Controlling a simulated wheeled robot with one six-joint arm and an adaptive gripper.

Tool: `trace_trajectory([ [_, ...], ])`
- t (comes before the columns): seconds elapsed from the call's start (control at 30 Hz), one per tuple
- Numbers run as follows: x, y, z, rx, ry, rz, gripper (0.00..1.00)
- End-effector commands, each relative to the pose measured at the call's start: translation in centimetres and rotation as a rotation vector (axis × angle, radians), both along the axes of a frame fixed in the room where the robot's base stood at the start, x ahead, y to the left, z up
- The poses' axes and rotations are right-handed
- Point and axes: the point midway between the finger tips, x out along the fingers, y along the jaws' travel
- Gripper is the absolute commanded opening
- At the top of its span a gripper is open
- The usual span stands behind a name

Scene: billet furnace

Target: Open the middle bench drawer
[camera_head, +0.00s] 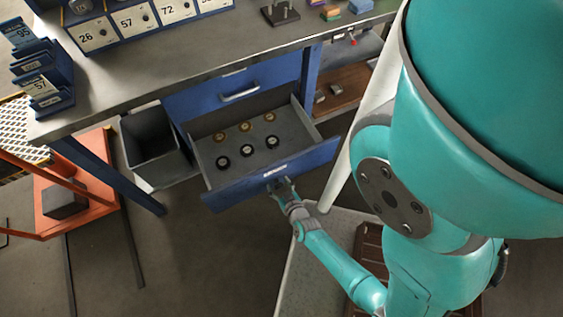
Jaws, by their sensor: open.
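The bench (130,88) has a blue drawer front (228,92) with a silver handle just under its top, and that drawer is closed. Below it the middle drawer (226,187) is pulled well out. Its grey tray shows several small round pieces (246,151) in two rows, the back row tan and the front row dark. My gripper (281,186) is at the front face of the open drawer, right of its middle, near a pale handle or label. It is open; the fingertips are small, and I cannot tell whether they touch the handle.
A grey bin (155,150) stands left of the open drawer. An orange frame (75,200) stands on the floor at the left. Number cards (95,32) and blue card holders (42,80) are on the bench top.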

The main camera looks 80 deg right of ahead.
Motion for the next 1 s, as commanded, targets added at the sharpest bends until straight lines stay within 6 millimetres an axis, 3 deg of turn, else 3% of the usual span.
trace_trajectory([
  [0.43, -3.1, 3.6, 1.8, 0.003, 0.002, 0.003, 0.65],
  [1.0, -4.2, 5.1, 2.7, -0.001, -0.001, 0.003, 0.65],
])
